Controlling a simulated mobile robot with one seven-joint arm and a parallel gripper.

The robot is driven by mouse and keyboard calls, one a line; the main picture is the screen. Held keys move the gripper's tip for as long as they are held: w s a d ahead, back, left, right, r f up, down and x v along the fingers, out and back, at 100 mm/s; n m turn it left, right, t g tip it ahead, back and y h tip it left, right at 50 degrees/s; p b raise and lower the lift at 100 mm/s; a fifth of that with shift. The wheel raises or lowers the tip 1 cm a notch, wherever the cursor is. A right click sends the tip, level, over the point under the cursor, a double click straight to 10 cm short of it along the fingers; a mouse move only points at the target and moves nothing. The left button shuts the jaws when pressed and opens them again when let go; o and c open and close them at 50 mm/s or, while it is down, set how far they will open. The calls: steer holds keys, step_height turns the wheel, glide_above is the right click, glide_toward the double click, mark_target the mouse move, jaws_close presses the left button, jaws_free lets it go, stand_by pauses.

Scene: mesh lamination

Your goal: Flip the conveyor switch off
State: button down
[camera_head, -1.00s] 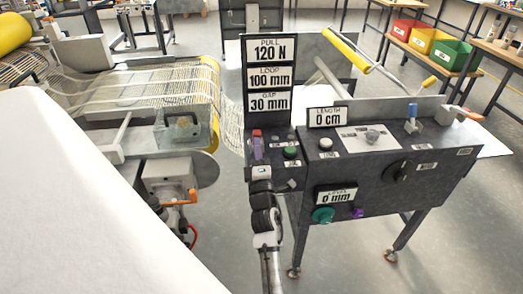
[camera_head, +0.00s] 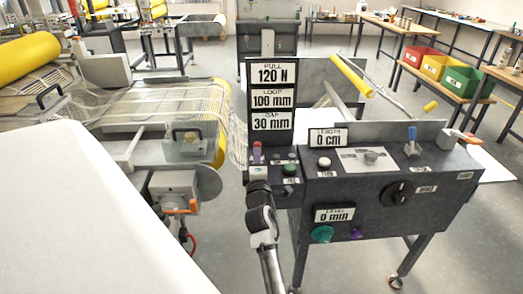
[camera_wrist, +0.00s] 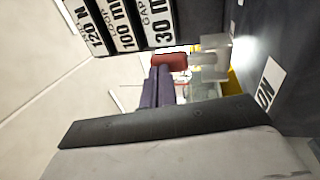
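My gripper (camera_head: 256,153) is at the left end of the dark control panel, below the stacked signs. Its narrow purple fingers (camera_wrist: 155,88) lie close together and appear shut in the wrist view. A small red piece (camera_wrist: 170,61) sits at their tips, and it shows in the head view (camera_head: 256,144). It looks like a switch, but its label is not readable; I cannot tell whether the fingers touch it. My gripper and wrist cover that part of the panel. The mesh conveyor (camera_head: 110,108) lies to the left.
A green button (camera_head: 289,168) is just right of my gripper. The panel (camera_head: 345,190) also carries a black knob (camera_head: 397,194), a blue-tipped lever (camera_head: 412,141) and a green knob (camera_head: 322,234). A clear-looking block (camera_wrist: 215,50) is beside the red piece.

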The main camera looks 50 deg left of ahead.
mark_target(256, 142)
steer(key=shift+r+b+x, duration=0.2)
steer(key=shift+b+x, duration=0.25)
steer(key=shift+x, duration=0.55)
steer(key=shift+b+x, duration=0.85)
steer(key=shift+x, duration=0.45)
steer(key=shift+a, duration=0.1)
